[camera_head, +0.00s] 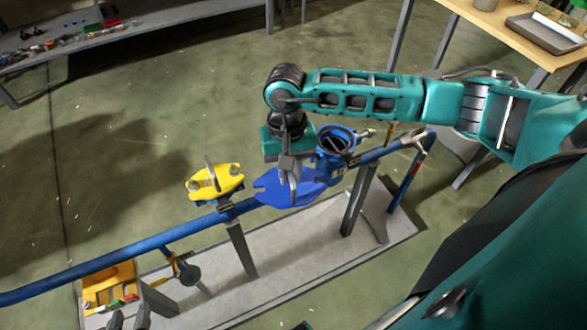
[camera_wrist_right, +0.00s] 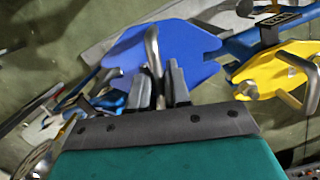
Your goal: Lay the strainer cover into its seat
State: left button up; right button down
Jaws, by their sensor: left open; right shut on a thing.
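The blue strainer cover (camera_head: 275,190) is a flat notched plate with an upright metal handle. My right gripper (camera_head: 291,172) is shut on that handle. The wrist view shows the cover (camera_wrist_right: 195,58) beyond my right gripper (camera_wrist_right: 160,85), with the bent handle between the fingers. The strainer's round open seat (camera_head: 336,141) is on the blue body just right of the cover in the head view. The cover is beside the seat, over the pipe; its height above the pipe is hard to tell. My left gripper (camera_head: 129,320) is open and empty at the bottom edge, mostly cut off.
A yellow two-bolt fitting (camera_head: 214,181) stands on the blue pipe (camera_head: 120,252) left of the cover. Posts carry the pipe over a grey base plate (camera_head: 290,255). A yellow box (camera_head: 108,286) is at lower left. A wooden table (camera_head: 490,25) and a bench (camera_head: 130,30) stand behind.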

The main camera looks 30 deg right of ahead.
pick_arm(q)
jog(key=shift+w+f+b, duration=0.2)
jog(key=shift+f+b, duration=0.55)
jog(key=shift+b, duration=0.3)
pick_arm(e)
jog(key=w+d+r+m+t, duration=0.1)
jog(key=d+m, duration=0.4)
jog(key=m, duration=0.6)
jog(key=w+d+r+m+t, duration=0.1)
jog(key=w+d+r+m, duration=0.2)
jog(key=d+m, duration=0.3)
jog(key=w+d+r+m, duration=0.2)
jog(key=d+r+m, duration=0.2)
jog(key=m, duration=1.2)
jog(key=shift+d+r+t+h, duration=0.2)
jog(key=shift+d+t+h, duration=0.2)
jog(key=shift+d, duration=0.4)
pick_arm(q)
jog(key=d+b, duration=0.1)
jog(key=b, duration=0.1)
jog(key=w+d+f+b, duration=0.1)
jog(key=b, duration=0.1)
jog(key=shift+f+h, duration=0.3)
jog(key=shift+h, duration=0.1)
pick_arm(e)
notch_tip(320, 180, down, 6)
jog(key=shift+r, duration=0.1)
pick_arm(q)
jog(key=shift+a, duration=0.15)
